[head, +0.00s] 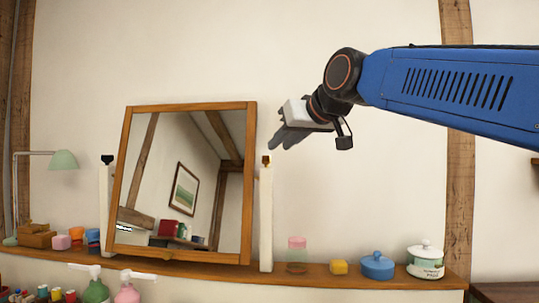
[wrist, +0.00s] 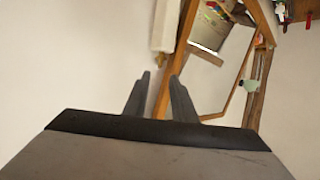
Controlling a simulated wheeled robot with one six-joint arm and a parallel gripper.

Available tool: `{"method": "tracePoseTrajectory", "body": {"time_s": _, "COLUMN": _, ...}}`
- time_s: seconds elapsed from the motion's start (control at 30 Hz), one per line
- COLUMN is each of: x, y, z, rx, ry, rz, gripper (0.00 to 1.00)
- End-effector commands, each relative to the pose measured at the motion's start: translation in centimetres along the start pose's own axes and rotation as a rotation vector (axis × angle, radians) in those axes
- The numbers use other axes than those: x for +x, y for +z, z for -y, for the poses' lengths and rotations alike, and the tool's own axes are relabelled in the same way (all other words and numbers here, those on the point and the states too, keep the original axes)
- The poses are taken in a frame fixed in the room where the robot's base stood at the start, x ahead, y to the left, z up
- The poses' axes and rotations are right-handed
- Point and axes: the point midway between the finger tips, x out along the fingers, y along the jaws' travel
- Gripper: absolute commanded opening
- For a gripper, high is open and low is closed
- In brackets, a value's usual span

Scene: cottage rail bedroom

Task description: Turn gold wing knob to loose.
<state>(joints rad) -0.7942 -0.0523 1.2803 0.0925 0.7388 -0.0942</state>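The gold wing knob (head: 266,160) sits at the top of the white right-hand post (head: 266,215) beside the tilting wood-framed mirror (head: 180,190). It looks small, so its exact angle cannot be told. My gripper (head: 276,144) is just above and to the right of the knob in the head view, apart from it as far as I can tell. In the wrist view my gripper (wrist: 160,76) has its two fingers spread with an empty gap.
A black knob (head: 107,159) tops the left post (head: 106,205). On the shelf (head: 330,281) stand a pink-topped glass jar (head: 297,246), a yellow block (head: 339,267), a blue lidded pot (head: 377,265) and a white lidded pot (head: 426,260). The wall right of the mirror is clear.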

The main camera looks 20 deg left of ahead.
Motion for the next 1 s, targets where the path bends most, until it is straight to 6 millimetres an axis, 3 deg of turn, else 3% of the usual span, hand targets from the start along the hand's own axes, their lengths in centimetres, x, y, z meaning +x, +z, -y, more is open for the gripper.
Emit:
{"method": "tracePoseTrajectory", "body": {"time_s": 0.2, "x": 4.0, "y": 0.0, "z": 0.0, "rx": 0.0, "ry": 0.0, "rz": 0.001, "gripper": 0.24}}
{"method": "tracePoseTrajectory", "body": {"time_s": 0.4, "x": 6.5, "y": 0.0, "z": 0.0, "rx": 0.0, "ry": 0.0, "rz": 0.001, "gripper": 0.24}}
{"method": "tracePoseTrajectory", "body": {"time_s": 0.87, "x": 7.7, "y": 0.0, "z": 0.0, "rx": 0.0, "ry": 0.0, "rz": -0.001, "gripper": 0.24}}
{"method": "tracePoseTrajectory", "body": {"time_s": 0.9, "x": 7.7, "y": 0.0, "z": 0.0, "rx": 0.0, "ry": 0.0, "rz": -0.001, "gripper": 0.22}}
{"method": "tracePoseTrajectory", "body": {"time_s": 1.0, "x": 7.7, "y": 0.0, "z": 0.0, "rx": 0.0, "ry": 0.0, "rz": 0.0, "gripper": 0.0}}
